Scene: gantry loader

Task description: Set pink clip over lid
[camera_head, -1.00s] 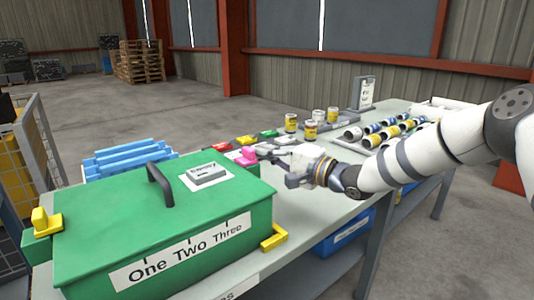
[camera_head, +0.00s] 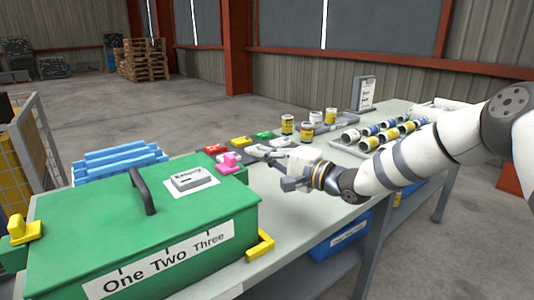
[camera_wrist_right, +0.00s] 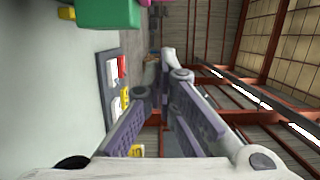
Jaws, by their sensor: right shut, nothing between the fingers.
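The green box (camera_head: 150,262) stands on the bench, its green lid (camera_head: 95,210) closed with a dark handle. The pink clip (camera_head: 230,161) sits at the lid's far right edge; whether it is fully seated over the lid, I cannot tell. In the right wrist view a sliver of pink (camera_wrist_right: 145,3) shows beside the green box (camera_wrist_right: 108,12). My right gripper (camera_head: 262,152) is shut and empty, just right of the pink clip and apart from it. Its fingers also show in the wrist view (camera_wrist_right: 166,75). My left gripper is not in view.
Yellow clips sit at the box's left side (camera_head: 22,229) and front right (camera_head: 261,246). Behind are a red clip (camera_head: 214,148), a green one (camera_head: 265,135) and upright cans (camera_head: 306,132). Cans lie in a rack (camera_head: 345,147) at right. Bench between box and rack is mostly clear.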

